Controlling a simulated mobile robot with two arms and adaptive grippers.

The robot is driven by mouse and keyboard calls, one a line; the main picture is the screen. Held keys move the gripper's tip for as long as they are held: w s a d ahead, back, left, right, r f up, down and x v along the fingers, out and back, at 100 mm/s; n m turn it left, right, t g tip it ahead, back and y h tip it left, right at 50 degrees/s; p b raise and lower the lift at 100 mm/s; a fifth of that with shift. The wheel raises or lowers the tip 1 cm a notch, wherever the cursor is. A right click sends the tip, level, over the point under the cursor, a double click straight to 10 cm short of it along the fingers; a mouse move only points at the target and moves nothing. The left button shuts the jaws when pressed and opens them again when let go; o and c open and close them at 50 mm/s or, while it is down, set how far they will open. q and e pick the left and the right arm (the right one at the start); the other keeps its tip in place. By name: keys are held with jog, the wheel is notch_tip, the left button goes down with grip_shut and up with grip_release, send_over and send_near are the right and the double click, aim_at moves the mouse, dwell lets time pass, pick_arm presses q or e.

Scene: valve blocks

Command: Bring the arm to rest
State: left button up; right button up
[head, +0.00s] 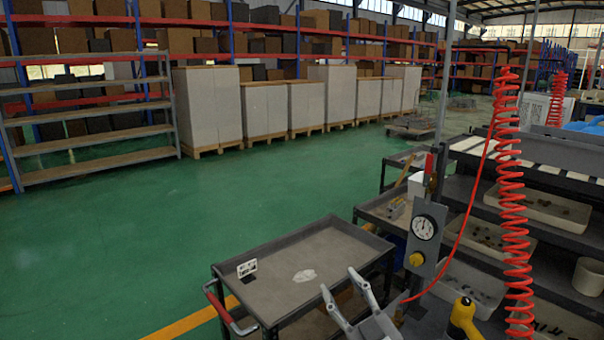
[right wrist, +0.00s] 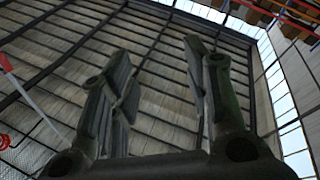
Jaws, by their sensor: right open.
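My right gripper (head: 345,298) shows at the bottom of the head view, in front of the right part of a grey cart. Its two fingers are spread apart with nothing between them. In the right wrist view the same gripper (right wrist: 165,75) points up at the roof, open and empty. My left gripper is not in view.
The grey cart (head: 268,296) has a red handle, a small white sign (head: 247,268) and a pale patch on top. A gauge panel (head: 424,232) and a red coiled hose (head: 510,200) hang at right, before shelves with bins (head: 540,212). Green floor (head: 120,240) at left is clear.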

jog(key=s+d+f+m+g+h, duration=0.35)
jog(key=s+d+f+h, duration=0.2)
jog(key=f, duration=0.25)
jog(key=s+d+f+m+g+h, duration=0.2)
jog(key=s+d+f+m+h, duration=0.25)
jog(key=d+f, duration=0.2)
jog(key=s+f+g+y, duration=0.1)
jog(key=s+f+g, duration=0.4)
jog(key=s, duration=0.7)
jog(key=s+f+g, duration=0.5)
jog(key=s+f, duration=0.1)
jog(key=s, duration=0.5)
notch_tip(320, 180, down, 27)
jog(key=g+b, duration=0.1)
jog(key=b, duration=0.1)
jog(key=s+d+f+g+b, duration=0.1)
jog(key=s+d+f+b, duration=0.1)
jog(key=s+f, duration=1.6)
jog(key=shift+d+f+n, duration=0.4)
jog(key=shift+d+f, duration=0.25)
